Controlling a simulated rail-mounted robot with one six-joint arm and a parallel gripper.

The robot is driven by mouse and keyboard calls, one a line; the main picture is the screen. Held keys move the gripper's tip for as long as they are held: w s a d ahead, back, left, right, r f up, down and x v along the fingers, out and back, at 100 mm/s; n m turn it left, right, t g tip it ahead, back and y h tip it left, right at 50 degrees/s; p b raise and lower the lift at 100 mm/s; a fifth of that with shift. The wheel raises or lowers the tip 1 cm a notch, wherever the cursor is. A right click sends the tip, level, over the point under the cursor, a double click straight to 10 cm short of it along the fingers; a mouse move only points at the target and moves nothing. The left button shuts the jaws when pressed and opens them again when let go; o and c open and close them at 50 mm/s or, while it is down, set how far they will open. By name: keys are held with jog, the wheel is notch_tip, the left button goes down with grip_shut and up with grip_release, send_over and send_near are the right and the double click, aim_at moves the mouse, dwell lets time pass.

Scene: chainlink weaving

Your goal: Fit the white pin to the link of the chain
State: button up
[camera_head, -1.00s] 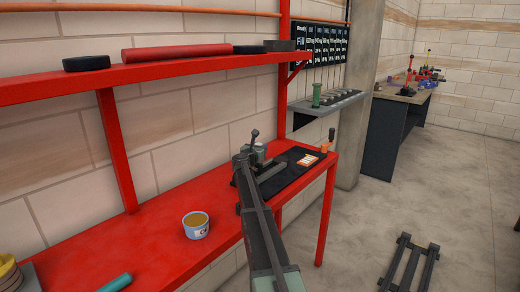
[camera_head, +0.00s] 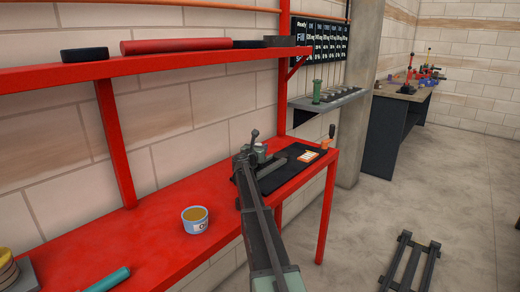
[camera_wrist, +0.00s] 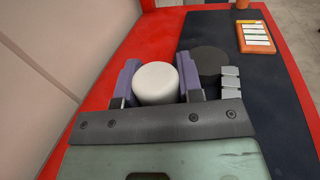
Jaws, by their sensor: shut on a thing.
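The white pin (camera_wrist: 155,84) shows as a round white cylinder between the two purple fingers of my gripper (camera_wrist: 157,76) in the wrist view. The fingers are shut on it from both sides. A dark round part (camera_wrist: 208,61) and a stack of grey links (camera_wrist: 231,82) sit just right of the right finger, over the black mat. They look like chain parts. Whether the pin touches them cannot be told. In the head view my arm reaches to the far end of the red bench and hides most of the pin and chain.
The black mat (camera_head: 284,177) lies on the red bench (camera_head: 155,234). An orange-and-white box (camera_head: 308,156) lies on the mat. A red shelf (camera_head: 150,66) hangs above, and a wall is at left.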

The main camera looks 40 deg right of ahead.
jog(key=shift+f+b, duration=0.95)
jog(key=shift+f, duration=0.15)
jog(key=o, duration=1)
jog(key=shift+r, duration=0.1)
jog(key=v, duration=1)
jog(key=shift+s+a, duration=0.2)
jog(key=shift+a, duration=0.15)
